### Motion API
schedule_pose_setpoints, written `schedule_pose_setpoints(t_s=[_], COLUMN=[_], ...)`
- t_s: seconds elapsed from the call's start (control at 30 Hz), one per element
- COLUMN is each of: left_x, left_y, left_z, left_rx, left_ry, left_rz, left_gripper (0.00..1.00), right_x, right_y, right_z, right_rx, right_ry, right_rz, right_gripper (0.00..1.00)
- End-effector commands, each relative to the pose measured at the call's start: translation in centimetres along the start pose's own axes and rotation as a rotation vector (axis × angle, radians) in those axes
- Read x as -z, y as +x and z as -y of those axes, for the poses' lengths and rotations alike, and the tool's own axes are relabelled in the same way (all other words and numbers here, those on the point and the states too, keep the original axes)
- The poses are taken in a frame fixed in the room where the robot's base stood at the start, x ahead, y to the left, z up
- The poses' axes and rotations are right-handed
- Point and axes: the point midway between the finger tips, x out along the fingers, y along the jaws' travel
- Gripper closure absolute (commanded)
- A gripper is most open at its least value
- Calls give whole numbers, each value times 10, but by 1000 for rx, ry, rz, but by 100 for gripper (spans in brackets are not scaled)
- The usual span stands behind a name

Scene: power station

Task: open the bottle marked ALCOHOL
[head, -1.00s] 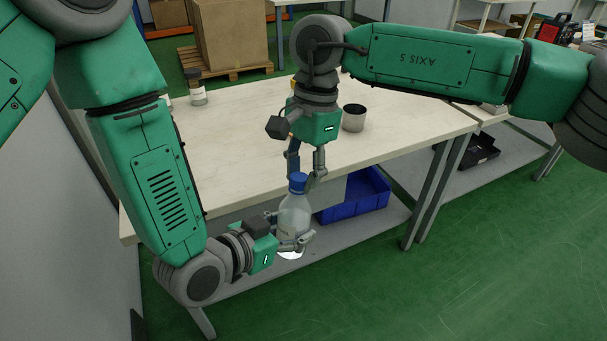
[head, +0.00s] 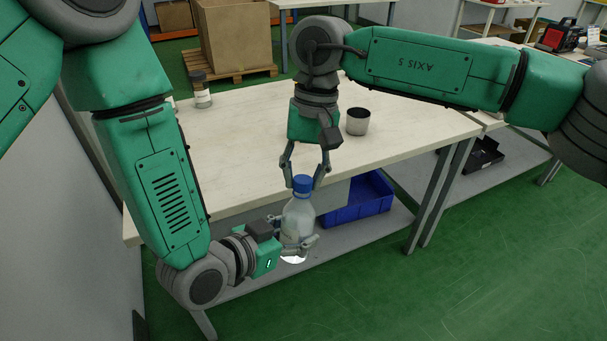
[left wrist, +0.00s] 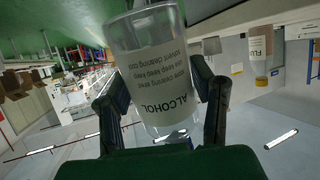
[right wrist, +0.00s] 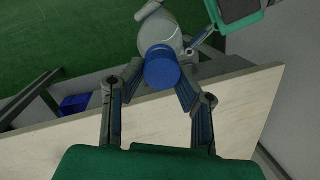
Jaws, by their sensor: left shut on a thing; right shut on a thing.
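The clear bottle marked ALCOHOL (head: 299,218) is upright in front of the table's near edge, held in the air. Its label (left wrist: 163,85) reads ALCOHOL in the left wrist view, upside down there. My left gripper (head: 295,231) is shut on the bottle's body from the left. The blue cap (head: 303,183) is on top of the bottle. My right gripper (head: 304,178) points down from above and is shut on the cap, one finger on each side. The right wrist view also shows the cap (right wrist: 162,71) between the fingertips; whether it is loosened I cannot tell.
The pale table (head: 238,160) lies behind the bottle. A blue bin (head: 358,199) sits on the lower shelf. Green floor is open at the right.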

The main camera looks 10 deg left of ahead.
Motion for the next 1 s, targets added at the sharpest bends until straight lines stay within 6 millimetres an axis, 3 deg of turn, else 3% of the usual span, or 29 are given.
schedule_pose_setpoints(t_s=[1.0], left_x=[1], left_y=[0], left_z=[2], left_rx=[5], left_ry=[-2], left_rz=[-2], left_gripper=[100], right_x=[-1], right_y=[-22], right_z=[1], right_rx=[0], right_ry=[-2], right_rz=[4], right_gripper=[100])
